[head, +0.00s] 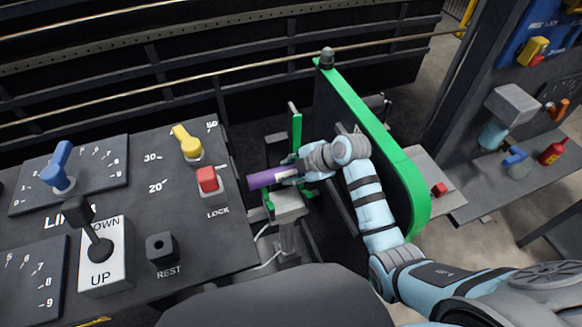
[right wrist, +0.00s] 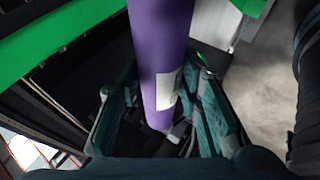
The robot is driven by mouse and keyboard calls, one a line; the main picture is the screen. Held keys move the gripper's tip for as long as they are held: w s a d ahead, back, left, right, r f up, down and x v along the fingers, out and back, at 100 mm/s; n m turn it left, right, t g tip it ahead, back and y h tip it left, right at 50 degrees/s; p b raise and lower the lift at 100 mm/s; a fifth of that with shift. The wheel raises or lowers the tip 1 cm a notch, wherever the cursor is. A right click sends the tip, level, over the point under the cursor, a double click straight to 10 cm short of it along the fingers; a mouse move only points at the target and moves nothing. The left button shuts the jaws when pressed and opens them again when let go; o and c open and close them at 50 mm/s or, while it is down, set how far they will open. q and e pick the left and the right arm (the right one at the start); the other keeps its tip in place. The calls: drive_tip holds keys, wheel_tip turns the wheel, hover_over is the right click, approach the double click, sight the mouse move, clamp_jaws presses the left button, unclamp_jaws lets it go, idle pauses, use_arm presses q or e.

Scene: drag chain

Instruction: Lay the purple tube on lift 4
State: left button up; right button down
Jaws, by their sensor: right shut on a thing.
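The purple tube (head: 263,179) is held in my right gripper (head: 290,173), close above a small grey platform (head: 289,208) with green edges. I cannot tell whether the tube touches the platform. In the right wrist view the tube (right wrist: 160,45) runs lengthwise between the two fingers of the right gripper (right wrist: 165,120), with a white label on its side. No number is readable on the platform, so I cannot tell if it is lift 4. My left gripper is not in view.
A tall green-edged plate (head: 375,135) stands just right of the platform. A control panel (head: 130,255) with levers, a yellow knob (head: 187,143) and a red LOCK switch (head: 208,181) lies to the left. A shelf with bottles (head: 515,165) is at the far right.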

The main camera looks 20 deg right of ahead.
wheel_tip(320, 180, down, 8)
drive_tip(key=b, duration=0.5)
drive_tip(key=shift+f, duration=0.15)
drive_tip(key=c, duration=1.1)
unclamp_jaws()
drive_tip(key=shift+o, duration=0.2)
wheel_tip(320, 180, up, 10)
drive_tip(key=shift+r, duration=0.1)
drive_tip(key=shift+s, duration=0.1)
